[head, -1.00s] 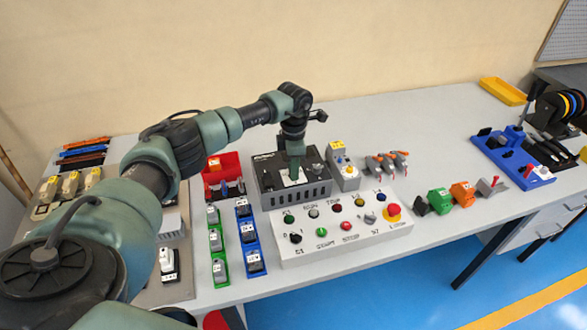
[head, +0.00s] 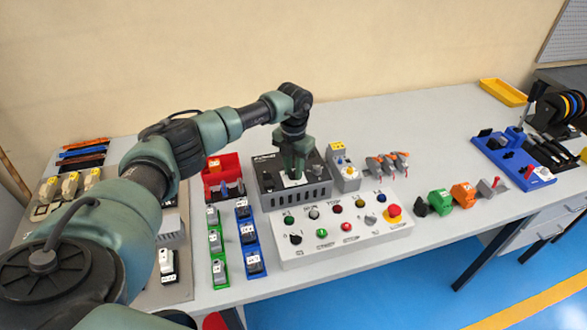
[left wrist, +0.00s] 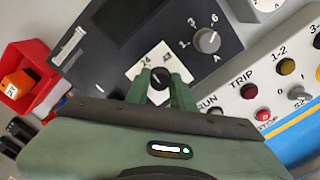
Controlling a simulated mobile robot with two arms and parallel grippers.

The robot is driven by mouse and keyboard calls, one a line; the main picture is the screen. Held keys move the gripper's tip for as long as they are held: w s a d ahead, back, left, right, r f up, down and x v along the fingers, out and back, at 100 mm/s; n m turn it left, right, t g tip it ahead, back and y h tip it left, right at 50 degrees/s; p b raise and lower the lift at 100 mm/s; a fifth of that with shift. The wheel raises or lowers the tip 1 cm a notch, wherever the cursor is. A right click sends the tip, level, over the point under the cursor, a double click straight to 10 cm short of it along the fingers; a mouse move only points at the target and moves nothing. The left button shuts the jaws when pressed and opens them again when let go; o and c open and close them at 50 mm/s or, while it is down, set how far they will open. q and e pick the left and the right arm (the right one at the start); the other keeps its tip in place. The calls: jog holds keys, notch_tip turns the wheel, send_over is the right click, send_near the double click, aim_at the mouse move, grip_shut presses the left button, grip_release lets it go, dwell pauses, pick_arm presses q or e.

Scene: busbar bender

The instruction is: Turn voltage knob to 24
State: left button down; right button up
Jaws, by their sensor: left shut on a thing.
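The dark power supply box (head: 265,179) stands on the bench behind the grey button panel. In the left wrist view its black voltage knob (left wrist: 160,78) sits on a white scale plate (left wrist: 154,60) where I read 24 and what looks like 42. My left gripper (head: 294,172) points down at the front of the box. In the left wrist view its two green fingers (left wrist: 160,88) are shut on the knob, one on each side. The knob's pointer is too small to read. A second, grey knob (left wrist: 207,40) marked 3, 6 and A is apart from the fingers. My right gripper is not in view.
The button panel (head: 334,250) lies just in front of the box. A red bin (head: 212,184) is close on its left and a small grey unit (head: 345,178) close on its right. Green and blue holders stand front left.

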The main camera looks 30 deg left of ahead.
aim_at(293, 172)
pick_arm(q)
jog(key=shift+w+r+n, duration=0.2)
jog(key=shift+n, duration=0.4)
jog(key=c, duration=1.3)
grip_release()
jog(key=shift+o, duration=0.5)
jog(key=shift+f, duration=0.1)
jog(key=shift+s, duration=0.1)
notch_tip(293, 172, up, 8)
jog(key=shift+f+b, duration=0.1)
jog(key=shift+b, duration=0.85)
